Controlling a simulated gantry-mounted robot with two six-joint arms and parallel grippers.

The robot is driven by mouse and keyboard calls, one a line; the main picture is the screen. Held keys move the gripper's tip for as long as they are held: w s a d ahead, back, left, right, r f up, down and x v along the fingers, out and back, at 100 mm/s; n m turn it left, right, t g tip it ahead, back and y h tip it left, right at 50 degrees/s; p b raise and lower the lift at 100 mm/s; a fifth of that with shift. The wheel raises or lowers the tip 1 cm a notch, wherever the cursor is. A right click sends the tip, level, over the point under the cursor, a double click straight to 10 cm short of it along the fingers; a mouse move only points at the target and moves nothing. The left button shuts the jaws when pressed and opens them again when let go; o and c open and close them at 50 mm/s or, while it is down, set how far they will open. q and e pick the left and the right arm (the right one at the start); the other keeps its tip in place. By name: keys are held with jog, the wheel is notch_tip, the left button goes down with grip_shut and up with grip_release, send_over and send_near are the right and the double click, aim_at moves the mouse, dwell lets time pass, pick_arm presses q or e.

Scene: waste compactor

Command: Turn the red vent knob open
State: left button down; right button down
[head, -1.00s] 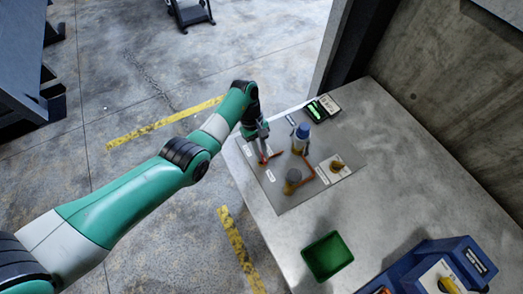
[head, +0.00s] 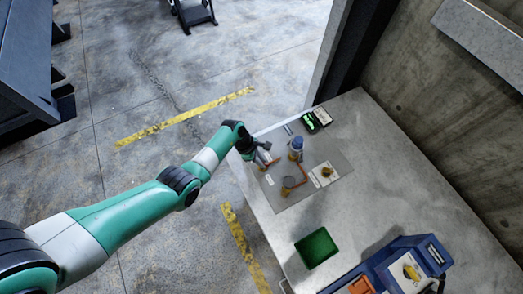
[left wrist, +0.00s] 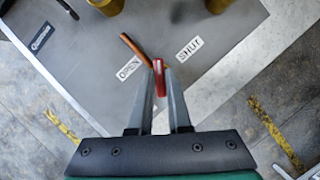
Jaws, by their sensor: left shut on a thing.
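The red vent knob (left wrist: 159,77) shows in the left wrist view as a narrow red bar between my fingertips. My left gripper (left wrist: 160,88) is shut on it; in the head view the gripper (head: 265,160) is at the left edge of the grey panel (head: 310,196). An OPEN label (left wrist: 128,68) lies left of the knob and a SHUT label (left wrist: 188,48) lies to its upper right. The bar points between the two labels. In the head view my gripper largely hides the knob. My right gripper is not in view.
Copper pipe (head: 299,181), a blue-capped fitting (head: 296,144) and a brass knob (head: 327,171) stand on the panel. A device with a green display (head: 310,121) is behind. A green tray (head: 316,248) and a blue machine (head: 390,272) are nearer. Bare worktop lies to the right.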

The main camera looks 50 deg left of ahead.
pick_arm(q)
jog(key=n+p, duration=0.2)
jog(key=n+t+y+p, duration=0.1)
jog(key=n+p, duration=0.1)
jog(key=n+y+p, duration=0.1)
jog(key=n+p, duration=0.1)
jog(key=shift+s+d+r+t, duration=0.1)
jog(key=shift+d+r+t, duration=0.1)
jog(key=shift+r+t, duration=0.1)
jog(key=shift+f+n+y+p, duration=0.2)
jog(key=shift+n+y+p, duration=0.1)
jog(key=shift+n+p, duration=0.4)
jog(key=c, duration=0.9)
grip_release()
jog(key=shift+f, duration=0.1)
jog(key=shift+o, duration=0.2)
